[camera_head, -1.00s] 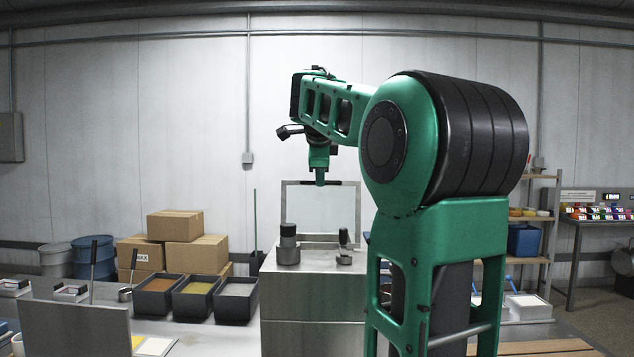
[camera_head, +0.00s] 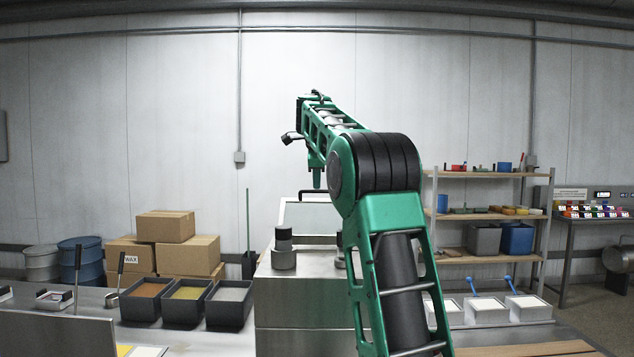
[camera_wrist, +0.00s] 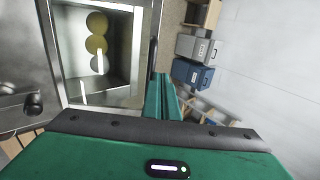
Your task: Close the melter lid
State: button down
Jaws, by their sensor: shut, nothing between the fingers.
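The melter (camera_head: 300,300) is a steel box in the middle of the head view. Its lid (camera_head: 288,216) stands raised at the back, a pale frame with a dark handle (camera_head: 312,194) along the top. My gripper (camera_head: 317,182) points down just above the handle. In the wrist view the shut green fingers (camera_wrist: 163,98) are beside the dark handle bar (camera_wrist: 153,60); I cannot tell whether they touch it. The melter's open tank (camera_wrist: 75,60) holds two yellowish round pieces (camera_wrist: 96,33) and a grey one (camera_wrist: 99,63). My arm hides the melter's right side.
A dark round fitting (camera_head: 284,250) stands on the melter's top. Three black bins (camera_head: 188,300) stand to its left, with cardboard boxes (camera_head: 172,245) behind. Wooden shelves (camera_head: 480,215) and white containers (camera_head: 487,310) are at the right.

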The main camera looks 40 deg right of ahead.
jog(key=x, duration=0.7)
jog(key=shift+w+d+r, duration=0.2)
jog(key=shift+w+r, duration=0.15)
jog(key=shift+r, duration=0.1)
jog(key=shift+w+d+f, duration=0.15)
jog(key=shift+d+f, duration=0.1)
jog(key=shift+d, duration=0.05)
jog(key=shift+a, duration=0.1)
jog(key=shift+r, duration=0.1)
jog(key=v, duration=0.3)
jog(key=shift+a+r, duration=0.1)
jog(key=shift+a, duration=0.3)
notch_tip(320, 180, up, 5)
notch_tip(320, 180, up, 5)
send_over(315, 201)
jog(key=shift+a, duration=0.1)
dwell(0.4)
